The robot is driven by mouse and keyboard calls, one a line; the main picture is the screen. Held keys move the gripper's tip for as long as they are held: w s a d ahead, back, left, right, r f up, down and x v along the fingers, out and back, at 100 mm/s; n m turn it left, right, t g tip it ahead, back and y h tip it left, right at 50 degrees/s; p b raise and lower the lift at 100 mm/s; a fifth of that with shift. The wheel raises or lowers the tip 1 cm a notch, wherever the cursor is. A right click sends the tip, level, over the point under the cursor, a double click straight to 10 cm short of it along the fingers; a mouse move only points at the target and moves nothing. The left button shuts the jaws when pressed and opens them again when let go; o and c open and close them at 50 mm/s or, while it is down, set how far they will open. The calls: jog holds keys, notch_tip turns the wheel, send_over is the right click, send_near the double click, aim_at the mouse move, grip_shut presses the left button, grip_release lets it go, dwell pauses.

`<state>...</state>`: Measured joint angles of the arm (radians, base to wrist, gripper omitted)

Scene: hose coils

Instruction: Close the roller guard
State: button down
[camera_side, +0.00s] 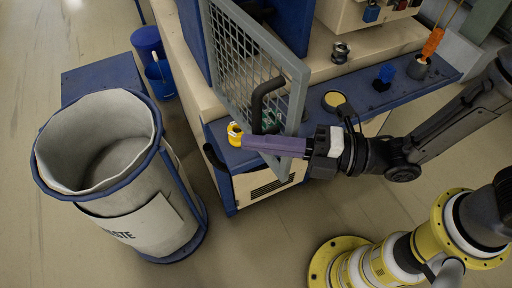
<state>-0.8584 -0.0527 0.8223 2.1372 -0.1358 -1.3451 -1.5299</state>
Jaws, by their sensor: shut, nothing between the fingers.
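The roller guard (233,52) is a grey frame with wire mesh. It stands at an angle out from the machine, so it looks open, with a gap between it and the blue machine body (285,20). A black bar handle (256,105) is on its face near the lower end. My gripper (246,142) has long purple fingers, closed together and empty. They point left across the lower end of the guard, just below the handle. I cannot tell whether they touch the guard or the handle. The rollers are not clearly visible.
A waste bin (148,222) with a pale liner stands at left, beside a blue box (105,75) and blue buckets (158,75). A yellow item (234,134) sits on the blue ledge (395,93) left of my fingers. Small parts lie along the ledge at right.

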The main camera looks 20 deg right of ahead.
jog(key=shift+d, duration=0.3)
jog(key=shift+d, duration=0.1)
